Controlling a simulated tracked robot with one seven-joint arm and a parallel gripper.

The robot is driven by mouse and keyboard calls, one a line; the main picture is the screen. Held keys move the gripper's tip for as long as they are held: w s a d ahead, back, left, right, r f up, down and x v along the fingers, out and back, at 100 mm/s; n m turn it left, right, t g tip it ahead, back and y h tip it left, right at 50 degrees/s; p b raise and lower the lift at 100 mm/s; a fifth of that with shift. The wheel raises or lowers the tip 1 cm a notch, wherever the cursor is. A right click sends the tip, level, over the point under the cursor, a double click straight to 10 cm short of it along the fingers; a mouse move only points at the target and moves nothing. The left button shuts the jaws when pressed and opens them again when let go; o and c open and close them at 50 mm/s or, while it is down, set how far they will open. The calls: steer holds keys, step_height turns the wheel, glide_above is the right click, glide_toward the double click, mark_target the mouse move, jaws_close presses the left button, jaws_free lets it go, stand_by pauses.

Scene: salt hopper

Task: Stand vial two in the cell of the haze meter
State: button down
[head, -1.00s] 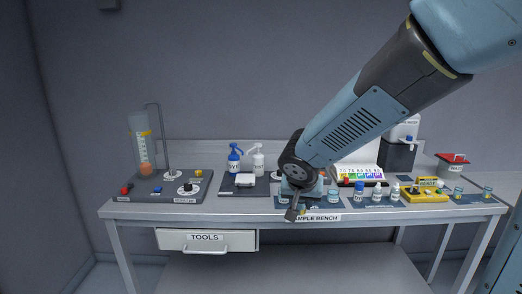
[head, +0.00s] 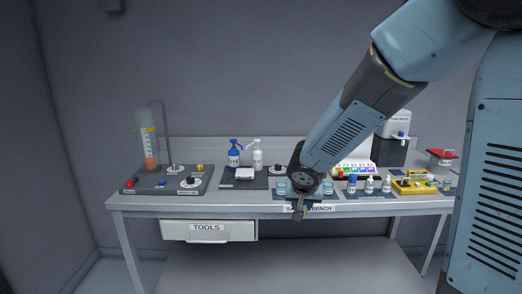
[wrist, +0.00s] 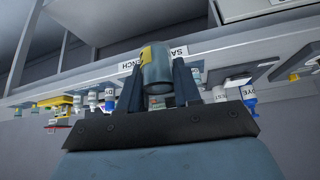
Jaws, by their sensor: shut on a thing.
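My gripper (head: 300,212) hangs at the front edge of the bench, in front of the sample bench sign. In the wrist view my gripper (wrist: 156,85) is shut on a blue-grey cylindrical vial (wrist: 157,72) with a yellow patch on its side. I cannot read a number on it. In the head view the held vial is not clear. A yellow instrument (head: 414,187) with a small display stands on the right part of the bench; it may be the haze meter, but its name is not readable. Its cell cannot be made out.
Small jars (head: 328,187) and bottles (head: 352,184) stand right of my gripper. A colour chart (head: 354,170) and a water dispenser (head: 392,150) are behind. A blue dye bottle (head: 235,153) and a cylinder stand (head: 160,186) are at left. The tools drawer (head: 208,231) is below.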

steer(key=shift+w+d+f+n+y, duration=0.5)
steer(key=shift+w+d+f+n, duration=0.3)
steer(key=shift+w+d+f, duration=5.75)
steer(key=s+f, duration=0.2)
steer(key=f, duration=0.5)
steer(key=s+a+f, duration=0.1)
steer(key=f, duration=0.6)
steer(key=shift+s+a+f, duration=0.15)
steer(key=shift+s+a, duration=0.15)
steer(key=shift+s, duration=0.1)
steer(key=shift+a, duration=0.1)
